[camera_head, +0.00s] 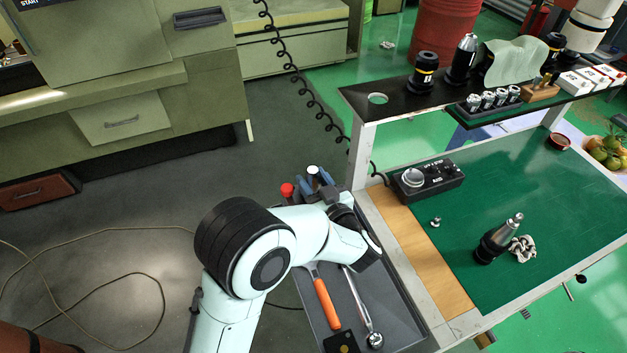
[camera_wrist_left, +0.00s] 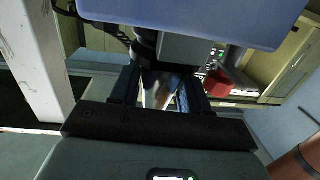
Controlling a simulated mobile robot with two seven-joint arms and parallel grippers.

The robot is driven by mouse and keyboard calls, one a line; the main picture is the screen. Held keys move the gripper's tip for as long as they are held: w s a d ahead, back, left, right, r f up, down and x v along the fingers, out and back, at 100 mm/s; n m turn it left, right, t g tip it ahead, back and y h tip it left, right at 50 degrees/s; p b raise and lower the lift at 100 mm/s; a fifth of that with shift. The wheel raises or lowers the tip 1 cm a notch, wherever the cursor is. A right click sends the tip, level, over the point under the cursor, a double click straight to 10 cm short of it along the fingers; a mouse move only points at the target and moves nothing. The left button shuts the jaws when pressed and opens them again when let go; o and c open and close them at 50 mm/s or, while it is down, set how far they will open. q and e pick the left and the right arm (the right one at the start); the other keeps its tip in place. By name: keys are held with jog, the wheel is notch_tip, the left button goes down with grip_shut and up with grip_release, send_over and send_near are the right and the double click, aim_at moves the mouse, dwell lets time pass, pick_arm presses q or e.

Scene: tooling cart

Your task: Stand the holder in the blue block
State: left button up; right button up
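A black-flanged silver tool holder (camera_head: 495,240) leans on the green mat, apart from my arm. More holders (camera_head: 424,72) stand on the black shelf, including a taller silver-nosed one (camera_head: 461,58). My right gripper is out of view.
The shelf has an empty round hole (camera_head: 378,98). Much of the green mat is clear.

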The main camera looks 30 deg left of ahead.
pick_arm(q)
jog(key=o, duration=0.5)
jog(key=shift+w+a+r, duration=0.1)
jog(key=shift+r, duration=0.05)
jog(key=shift+f, duration=0.2)
jog(key=b+v, duration=0.1)
jog(key=v, duration=1.2)
